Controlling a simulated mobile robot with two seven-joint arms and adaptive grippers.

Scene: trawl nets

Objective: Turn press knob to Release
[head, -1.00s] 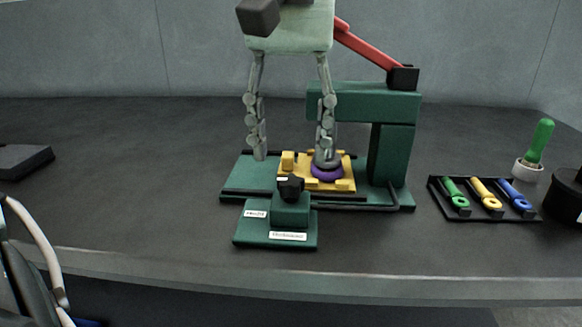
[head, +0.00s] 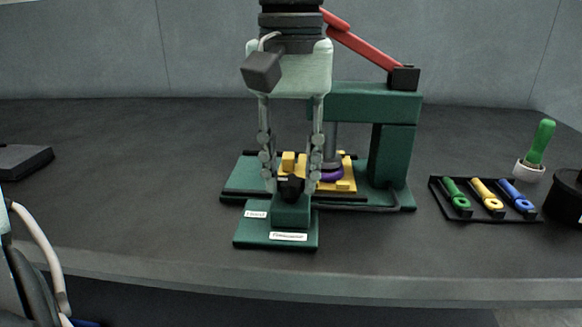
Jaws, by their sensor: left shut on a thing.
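The press knob (head: 292,188) is black and sits on a green block on the green base plate (head: 262,239) in front of the press. A small white label (head: 256,214) lies to its left and another label (head: 288,237) lies in front; their print is too small to read surely. My left gripper (head: 292,190) points down over the knob, one finger on each side, and is shut on it. The green press (head: 394,150) stands behind with a red lever (head: 362,46). My right gripper is not in view.
A yellow fixture (head: 345,185) with a purple ring (head: 331,175) sits under the press ram. A black tray (head: 470,213) with green, yellow and blue tools is at right, near a green-handled tool (head: 541,142) in a white cup. The table left of the press is mostly clear.

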